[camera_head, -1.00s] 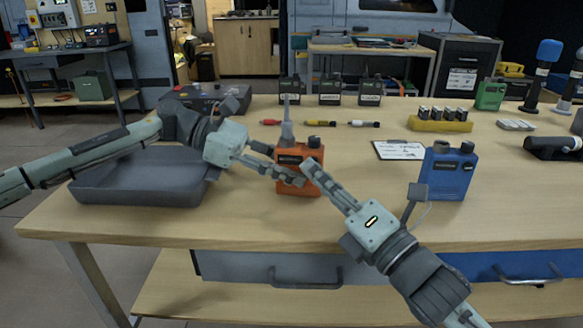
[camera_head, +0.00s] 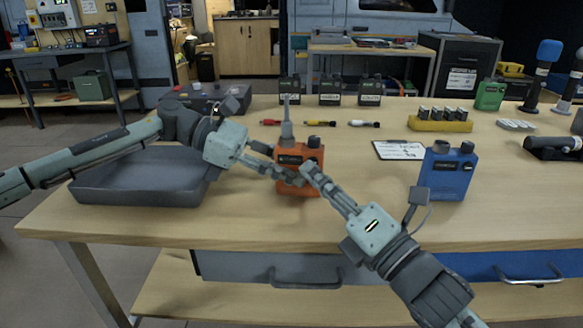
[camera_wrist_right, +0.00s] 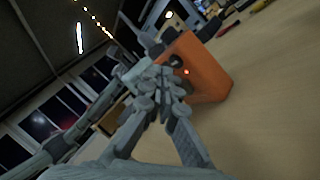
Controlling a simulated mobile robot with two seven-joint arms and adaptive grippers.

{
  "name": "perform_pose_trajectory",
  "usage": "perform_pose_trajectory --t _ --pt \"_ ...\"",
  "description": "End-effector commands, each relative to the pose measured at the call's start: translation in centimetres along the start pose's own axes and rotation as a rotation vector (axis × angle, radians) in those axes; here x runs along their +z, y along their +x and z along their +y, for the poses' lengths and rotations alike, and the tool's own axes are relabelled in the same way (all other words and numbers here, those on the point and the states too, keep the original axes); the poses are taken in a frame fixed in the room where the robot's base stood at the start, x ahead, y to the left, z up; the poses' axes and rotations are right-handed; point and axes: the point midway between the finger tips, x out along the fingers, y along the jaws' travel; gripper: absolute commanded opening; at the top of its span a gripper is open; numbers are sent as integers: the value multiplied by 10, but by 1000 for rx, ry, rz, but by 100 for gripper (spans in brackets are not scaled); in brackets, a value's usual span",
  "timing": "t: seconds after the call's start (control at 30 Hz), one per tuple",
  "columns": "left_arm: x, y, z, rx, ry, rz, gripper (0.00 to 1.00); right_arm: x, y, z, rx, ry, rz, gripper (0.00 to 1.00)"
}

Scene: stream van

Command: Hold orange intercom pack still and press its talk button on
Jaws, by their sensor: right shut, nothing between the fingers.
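The orange intercom pack (camera_head: 313,157) stands upright near the table's front edge, with its antenna up and knobs on top. My left gripper (camera_head: 276,164) is at its left side, one finger across the front and the other towards the back, closed around it. My right gripper (camera_head: 306,171) is shut and empty, its fingertips at the front face, right of the left finger. The right wrist view shows the pack (camera_wrist_right: 207,66) with a small red light on its face beside my fingers (camera_wrist_right: 158,80). The fingers hide much of the face, and the talk button cannot be made out.
A blue pack (camera_head: 450,175) stands to the right, close to my right wrist. A grey tray (camera_head: 130,195) lies under my left arm.

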Motion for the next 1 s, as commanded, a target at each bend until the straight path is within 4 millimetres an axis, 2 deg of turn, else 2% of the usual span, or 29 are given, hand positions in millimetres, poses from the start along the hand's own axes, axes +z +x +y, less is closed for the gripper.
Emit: perform_pose_trajectory --t 0.37,1.0 --pt "0 0 0 -1 0 0 1 -3 -4 2 0 2 1 0" --pt "0 0 0 -1 0 0 1 -31 -43 31 -1 3 1 0"
